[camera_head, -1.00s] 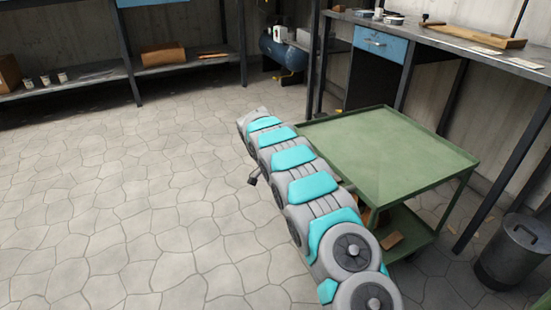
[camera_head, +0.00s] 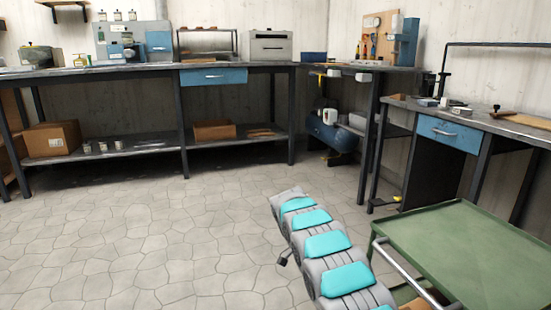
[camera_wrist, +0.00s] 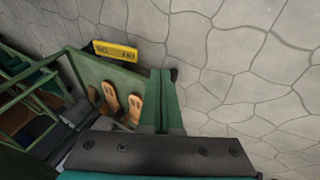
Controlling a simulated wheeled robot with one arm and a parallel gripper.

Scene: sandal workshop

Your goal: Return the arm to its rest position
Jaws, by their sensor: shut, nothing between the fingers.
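My arm (camera_head: 325,245) reaches from the lower right of the head view over the floor, left of the green cart. Its grey and turquoise links show, but my gripper cannot be made out there. In the wrist view my gripper (camera_wrist: 161,75) points away from the dark mounting bar, its two fingers together with nothing between them. Below it is a green container (camera_wrist: 90,68) holding tan sandal-like pieces (camera_wrist: 136,108); they appear apart from the fingers.
The green cart (camera_head: 470,240) stands close on the right. A workbench (camera_head: 150,68) runs along the back, and a bench with a blue drawer (camera_head: 448,133) stands at right. A cardboard box (camera_head: 52,138) sits on the low shelf. Paved floor (camera_head: 150,230) at left is clear. A yellow label (camera_wrist: 115,50) is beside the container.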

